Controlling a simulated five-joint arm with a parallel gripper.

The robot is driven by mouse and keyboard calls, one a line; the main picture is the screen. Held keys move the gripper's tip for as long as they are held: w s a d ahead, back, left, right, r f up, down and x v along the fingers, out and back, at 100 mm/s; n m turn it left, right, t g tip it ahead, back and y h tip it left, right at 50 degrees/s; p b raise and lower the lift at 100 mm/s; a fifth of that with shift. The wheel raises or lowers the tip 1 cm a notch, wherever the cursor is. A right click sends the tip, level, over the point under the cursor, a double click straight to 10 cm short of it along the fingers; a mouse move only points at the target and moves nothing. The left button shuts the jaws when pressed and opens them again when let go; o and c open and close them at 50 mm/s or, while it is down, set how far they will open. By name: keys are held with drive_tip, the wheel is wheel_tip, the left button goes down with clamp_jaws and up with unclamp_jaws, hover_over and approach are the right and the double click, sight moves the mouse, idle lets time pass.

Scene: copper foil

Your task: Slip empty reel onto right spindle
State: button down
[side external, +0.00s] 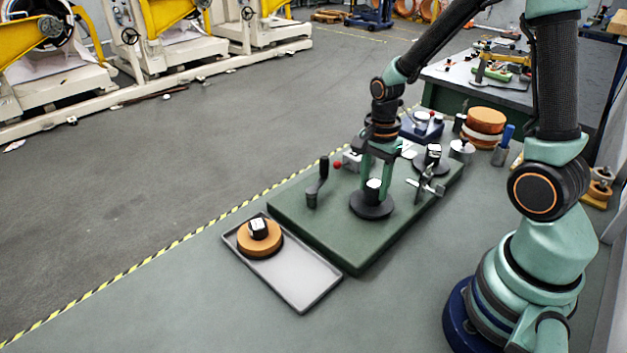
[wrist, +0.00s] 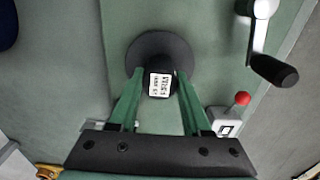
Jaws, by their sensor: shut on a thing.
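My gripper (side external: 373,182) points down over the green board (side external: 300,222). Its fingers are closed on the hub of the empty reel (side external: 371,208), a wide black disc with a dark hub and white top label. In the wrist view my gripper (wrist: 159,78) has a finger on each side of the reel's labelled hub (wrist: 159,84). The reel looks level at the board's near-middle part; I cannot tell whether it touches the board, and any spindle under it is hidden. A second dark disc with a white-topped hub (side external: 432,157) stands farther back on the board.
A grey tray (side external: 303,282) holds a copper foil roll (side external: 259,241) left of the board. A black-handled crank (side external: 318,180), a red-knobbed lever (side external: 338,165) and a metal clamp-like part (side external: 427,187) stand close to my gripper. The board's front left is clear.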

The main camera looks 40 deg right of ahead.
sight(374, 183)
drive_tip(key=shift+f, duration=0.15)
unclamp_jaws()
idle(0.4)
drive_tip(key=shift+r, duration=1.1)
idle(0.8)
drive_tip(key=shift+r, duration=3.45)
drive_tip(key=s+a+r+n+t, duration=0.4)
drive_tip(key=a+r+n, duration=0.3)
drive_tip(key=n, duration=1.1)
wheel_tip(374, 183, up, 2)
drive_tip(key=shift+a+r+t, duration=0.15)
drive_tip(key=shift+a+t, duration=0.1)
drive_tip(key=shift+t, duration=0.55)
